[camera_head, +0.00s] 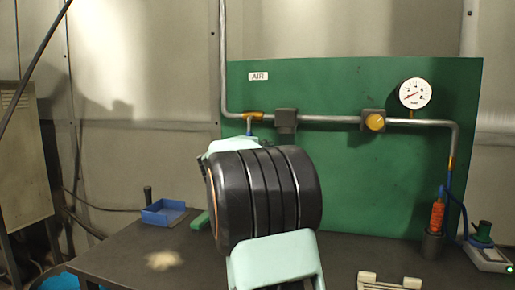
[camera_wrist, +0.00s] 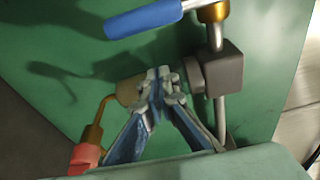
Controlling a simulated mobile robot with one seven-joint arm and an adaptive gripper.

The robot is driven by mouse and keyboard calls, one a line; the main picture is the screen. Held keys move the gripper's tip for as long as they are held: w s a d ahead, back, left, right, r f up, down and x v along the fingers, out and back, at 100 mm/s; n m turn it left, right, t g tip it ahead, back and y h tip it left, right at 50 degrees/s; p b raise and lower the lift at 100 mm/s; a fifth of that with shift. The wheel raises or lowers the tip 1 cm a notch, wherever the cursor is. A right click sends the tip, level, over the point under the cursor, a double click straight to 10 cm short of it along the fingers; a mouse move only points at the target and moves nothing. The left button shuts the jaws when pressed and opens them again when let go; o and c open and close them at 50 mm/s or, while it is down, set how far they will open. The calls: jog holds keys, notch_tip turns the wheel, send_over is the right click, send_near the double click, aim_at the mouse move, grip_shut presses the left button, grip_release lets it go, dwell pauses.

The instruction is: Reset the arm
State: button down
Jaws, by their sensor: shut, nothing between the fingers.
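My gripper (camera_wrist: 160,82) is shut and empty in the wrist view, its two fingertips together. I cannot tell whether the fingertips touch the knob. In the head view my arm's black ribbed joint and pale green shells fill the middle, and my gripper is hidden behind them.
The head view shows a pipe (camera_head: 330,120) with a yellow knob (camera_head: 375,122) and a gauge (camera_head: 414,94) on the panel. A blue handle (camera_wrist: 145,18) is near my gripper. The dark table (camera_head: 130,245) holds a blue tray (camera_head: 164,212) and a red-orange tool (camera_head: 437,217).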

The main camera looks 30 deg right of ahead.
jog(key=v, duration=1)
jog(key=shift+w, duration=0.3)
